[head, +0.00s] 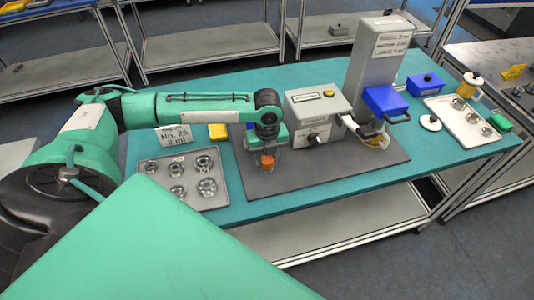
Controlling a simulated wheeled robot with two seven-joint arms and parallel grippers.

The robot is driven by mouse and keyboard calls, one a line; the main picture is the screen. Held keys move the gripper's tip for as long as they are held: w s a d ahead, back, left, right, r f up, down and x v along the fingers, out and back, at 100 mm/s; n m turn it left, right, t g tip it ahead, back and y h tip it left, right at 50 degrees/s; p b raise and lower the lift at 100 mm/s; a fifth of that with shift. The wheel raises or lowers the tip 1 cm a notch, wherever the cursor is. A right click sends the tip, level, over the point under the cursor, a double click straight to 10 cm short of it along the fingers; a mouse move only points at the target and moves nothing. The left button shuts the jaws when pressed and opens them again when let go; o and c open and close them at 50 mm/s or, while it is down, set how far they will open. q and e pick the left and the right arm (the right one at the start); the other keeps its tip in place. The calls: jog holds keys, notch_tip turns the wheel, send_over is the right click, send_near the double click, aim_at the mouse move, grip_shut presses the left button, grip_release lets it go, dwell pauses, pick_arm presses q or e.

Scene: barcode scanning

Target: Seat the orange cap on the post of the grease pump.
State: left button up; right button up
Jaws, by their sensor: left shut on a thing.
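My left gripper (266,156) points down over the left part of the dark mat. It is shut on the small orange cap (267,162), which shows between and just below the fingers. Whether the cap touches anything beneath it cannot be told. A grey box with a yellow button (318,108) stands just right of the gripper and looks like part of the grease pump. A tall grey column (379,62) with a printed sign and a blue block (385,101) stands behind it to the right. I cannot make out the post. My right gripper is not in view.
A metal tray with several round parts (155,204) lies left of the mat (330,178). Another tray (448,112), a blue box (425,84), a white disc (430,123) and a green block (501,122) are at right. The mat's front strip is clear.

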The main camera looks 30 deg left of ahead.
pick_arm(q)
jog(key=shift+f+p, duration=0.45)
jog(key=shift+f, duration=0.15)
dwell(0.4)
jog(key=o, duration=0.9)
jog(key=shift+f, duration=0.1)
jog(key=o, duration=0.5)
notch_tip(320, 180, up, 8)
jog(key=p, duration=0.8)
jog(key=shift+f, duration=0.15)
jog(key=shift+f, duration=0.1)
